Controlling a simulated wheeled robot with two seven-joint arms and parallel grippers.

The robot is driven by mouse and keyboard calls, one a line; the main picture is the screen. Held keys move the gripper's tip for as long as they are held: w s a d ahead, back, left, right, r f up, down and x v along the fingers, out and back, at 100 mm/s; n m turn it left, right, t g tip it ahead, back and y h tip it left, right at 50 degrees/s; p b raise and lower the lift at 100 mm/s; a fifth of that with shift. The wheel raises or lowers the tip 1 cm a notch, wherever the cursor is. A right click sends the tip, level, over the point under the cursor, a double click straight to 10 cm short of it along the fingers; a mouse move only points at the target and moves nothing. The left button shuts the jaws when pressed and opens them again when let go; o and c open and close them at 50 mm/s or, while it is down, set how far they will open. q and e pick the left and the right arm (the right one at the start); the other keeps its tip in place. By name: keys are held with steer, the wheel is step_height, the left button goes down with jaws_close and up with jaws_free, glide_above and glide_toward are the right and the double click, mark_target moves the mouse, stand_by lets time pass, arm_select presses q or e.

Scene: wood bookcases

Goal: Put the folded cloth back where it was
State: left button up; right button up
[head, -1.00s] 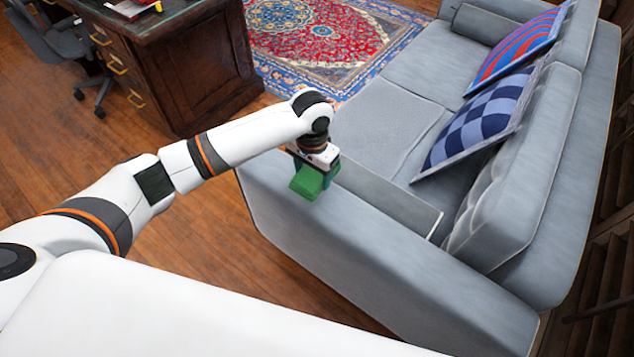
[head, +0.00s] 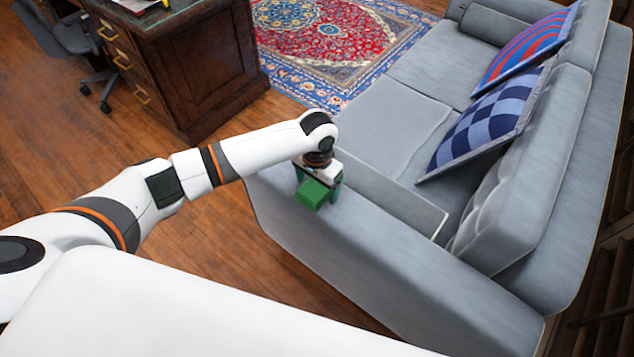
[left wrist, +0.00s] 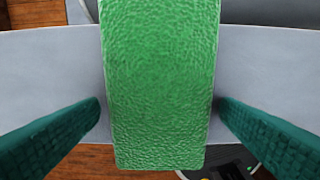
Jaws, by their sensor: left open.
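The folded cloth (head: 312,194) is a green, thick, textured block at the near armrest (head: 400,262) of the grey sofa. In the left wrist view the cloth (left wrist: 160,85) fills the middle of the picture, with the grey armrest behind it. My left gripper (head: 318,189) is over the armrest at the cloth. Its two dark green fingers stand on either side of the cloth, open, with a narrow gap showing on each side. Whether the cloth's underside rests fully on the armrest is hidden. My right gripper is not in view.
The sofa seat (head: 395,118) lies beyond the armrest, with a checked cushion (head: 480,125) and a striped cushion (head: 520,48). A dark wooden desk (head: 205,75) stands at the upper left beside an office chair (head: 60,40). A patterned rug (head: 330,40) lies behind. The wood floor before the sofa is clear.

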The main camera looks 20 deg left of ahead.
mark_target(317, 186)
arm_select(q)
step_height(317, 186, up, 12)
steer(key=p, duration=0.1)
stand_by(0.5)
stand_by(0.4)
